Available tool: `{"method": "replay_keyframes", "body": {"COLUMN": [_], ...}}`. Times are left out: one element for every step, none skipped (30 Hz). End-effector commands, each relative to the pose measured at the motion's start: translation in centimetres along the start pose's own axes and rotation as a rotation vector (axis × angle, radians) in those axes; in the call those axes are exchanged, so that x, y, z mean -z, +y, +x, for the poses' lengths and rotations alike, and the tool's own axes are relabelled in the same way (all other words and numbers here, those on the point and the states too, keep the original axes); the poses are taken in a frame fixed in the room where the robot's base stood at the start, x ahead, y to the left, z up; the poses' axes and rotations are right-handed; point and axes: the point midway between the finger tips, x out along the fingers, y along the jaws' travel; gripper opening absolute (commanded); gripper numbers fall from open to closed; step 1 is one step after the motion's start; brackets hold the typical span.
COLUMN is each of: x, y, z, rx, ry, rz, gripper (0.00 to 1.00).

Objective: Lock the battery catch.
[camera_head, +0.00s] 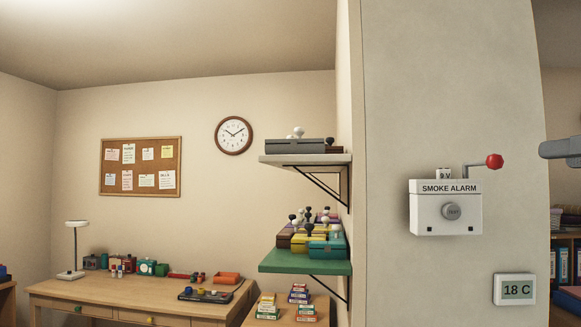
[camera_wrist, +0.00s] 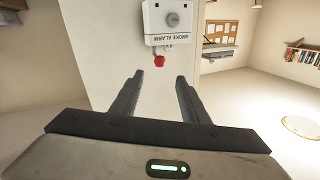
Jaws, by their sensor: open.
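A white smoke alarm (camera_head: 446,214) with a round grey test button (camera_head: 452,211) is mounted on the pillar. A battery marked 9 V (camera_head: 444,174) shows at its top. A bent metal lever (camera_head: 476,165) rises from the top right of the alarm and runs rightward to a red ball knob (camera_head: 494,161). In the wrist view the alarm (camera_wrist: 165,22) appears upside down, with the red knob (camera_wrist: 159,61) below it. My gripper (camera_wrist: 161,77) is open and empty. Its fingers point toward the knob, which shows beyond and between the fingertips, apart from them.
A thermostat reading 18 C (camera_head: 515,289) is on the pillar below and right of the alarm. A green shelf (camera_head: 305,266) with several boxes and a shelf above it stick out left of the pillar. The space around the knob looks clear.

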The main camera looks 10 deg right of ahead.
Motion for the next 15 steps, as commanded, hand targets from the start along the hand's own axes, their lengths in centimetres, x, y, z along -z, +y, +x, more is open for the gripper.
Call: {"method": "replay_keyframes", "body": {"x": [0.2, 0.1, 0.2, 0.2, 0.2, 0.2, 0.3, 0.3, 0.3, 0.2, 0.3, 0.3, 0.3, 0.3, 0.2], "y": [-0.1, -0.1, -0.1, -0.1, -0.1, -0.1, -0.1, -0.1, -0.1, -0.1, -0.1, -0.1, -0.1, -0.1, -0.1], "z": [1.2, 1.9, 2.8, 3.4, 4.1, 5.0, 5.6, 6.3, 7.2, 7.8, 8.4, 9.2, 9.8, 10.3, 10.9], "rx": [0.003, 0.003, 0.003, 0.002, 0.003, 0.002, 0.002, 0.002, 0.002, 0.002, 0.002, 0.003, 0.002, 0.002, 0.001], "ry": [-0.001, -0.002, -0.002, -0.002, -0.002, -0.002, -0.002, -0.002, -0.002, -0.002, -0.002, -0.002, -0.002, -0.002, -0.002], "rz": [0.001, 0.002, 0.003, 0.003, 0.003, 0.002, 0.003, 0.004, 0.005, 0.004, 0.004, 0.005, 0.005, 0.005, 0.004], "gripper": [0.41, 0.41, 0.41, 0.41, 0.41, 0.41, 0.41, 0.41, 0.41, 0.41, 0.41, 0.41, 0.41, 0.41, 0.41]}}
